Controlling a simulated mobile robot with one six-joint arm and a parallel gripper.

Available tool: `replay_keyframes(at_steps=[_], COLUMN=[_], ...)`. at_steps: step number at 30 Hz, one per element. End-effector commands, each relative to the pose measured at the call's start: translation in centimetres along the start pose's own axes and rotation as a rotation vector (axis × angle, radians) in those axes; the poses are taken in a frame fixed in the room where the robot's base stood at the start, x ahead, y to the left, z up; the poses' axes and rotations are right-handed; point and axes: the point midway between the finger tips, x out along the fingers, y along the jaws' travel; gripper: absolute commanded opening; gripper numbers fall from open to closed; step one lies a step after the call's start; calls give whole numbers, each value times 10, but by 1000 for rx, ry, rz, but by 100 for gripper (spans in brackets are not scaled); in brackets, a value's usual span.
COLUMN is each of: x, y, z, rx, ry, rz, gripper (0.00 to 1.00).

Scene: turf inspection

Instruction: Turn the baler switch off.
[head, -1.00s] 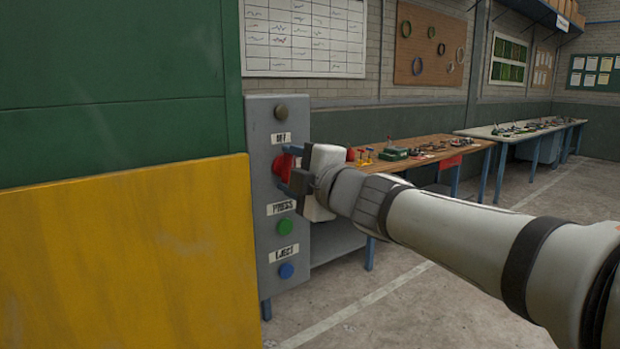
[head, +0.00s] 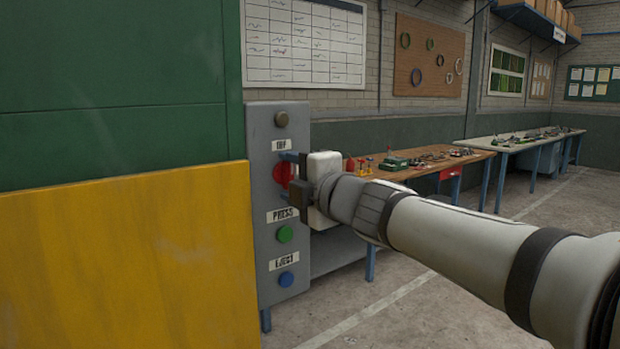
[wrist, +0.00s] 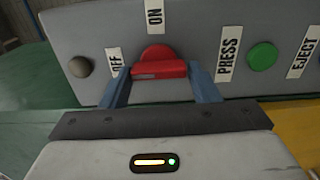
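The baler switch is a red rotary knob (head: 281,174) on a grey control panel (head: 262,220). In the wrist view its red handle bar (wrist: 159,69) runs left to right, one end toward the OFF label (wrist: 115,62). The ON label (wrist: 155,17) is above the knob there, square to the bar. My gripper (wrist: 160,84) is open at the panel, with one blue finger beyond each end of the bar. Narrow gaps seem to remain; contact cannot be told. In the head view my gripper (head: 289,177) partly covers the knob.
A dark round button (head: 281,119) is above the switch. A green PRESS button (head: 285,234) and a blue EJECT button (head: 286,279) are below. A green and yellow machine wall (head: 120,250) stands left. A workbench (head: 420,168) is behind my arm; floor at right is clear.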

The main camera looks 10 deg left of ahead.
Motion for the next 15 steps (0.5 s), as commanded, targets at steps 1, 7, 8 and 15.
replay_keyframes(at_steps=[1,7,8,15], x=[0,0,0,-5], y=[0,0,0,1], z=[0,0,0,1], rx=[1,2,2,1], ry=[0,-1,-1,-3], rz=[0,1,1,2], gripper=[60,73,73,73])
